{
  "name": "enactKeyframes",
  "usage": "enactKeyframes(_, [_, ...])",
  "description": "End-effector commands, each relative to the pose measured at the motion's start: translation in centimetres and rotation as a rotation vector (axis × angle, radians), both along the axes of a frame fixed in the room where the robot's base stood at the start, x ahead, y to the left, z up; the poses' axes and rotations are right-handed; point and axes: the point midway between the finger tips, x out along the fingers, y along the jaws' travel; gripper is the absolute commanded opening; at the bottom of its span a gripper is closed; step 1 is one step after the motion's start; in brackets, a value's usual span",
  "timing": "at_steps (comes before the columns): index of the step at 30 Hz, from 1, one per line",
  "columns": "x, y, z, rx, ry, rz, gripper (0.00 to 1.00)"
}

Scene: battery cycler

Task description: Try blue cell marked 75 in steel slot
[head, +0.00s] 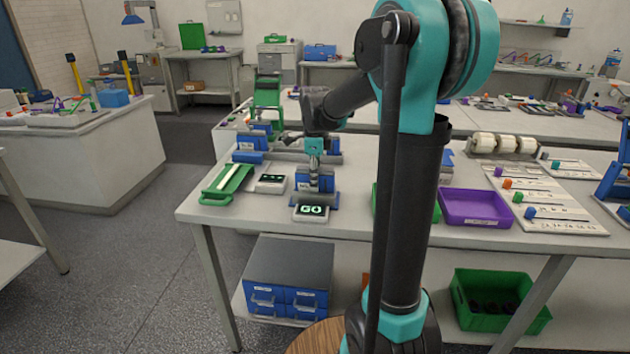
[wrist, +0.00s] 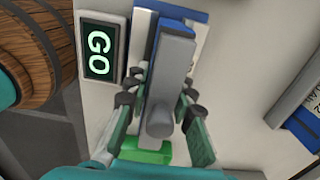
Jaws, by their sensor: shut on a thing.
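My gripper (head: 315,162) is just above the cell. In the wrist view my gripper (wrist: 157,97) has its fingers on both sides of a grey lever-like bar (wrist: 172,62) with a round knob. Blue and a white label show behind the bar. The fingers hide part of the cell.
More blue cells (head: 250,143) stand behind. A purple tray (head: 474,207) is to the right. My arm hides the middle of the bench.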

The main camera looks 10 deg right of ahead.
Motion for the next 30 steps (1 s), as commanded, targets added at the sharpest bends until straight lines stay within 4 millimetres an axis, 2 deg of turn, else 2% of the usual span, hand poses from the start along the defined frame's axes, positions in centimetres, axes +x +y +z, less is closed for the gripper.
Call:
enactKeyframes(7, [0.0,0.0,0.4,0.000,0.000,0.000,0.00])
enactKeyframes(30, [0.0,0.0,3.6,0.000,0.000,0.000,0.00])
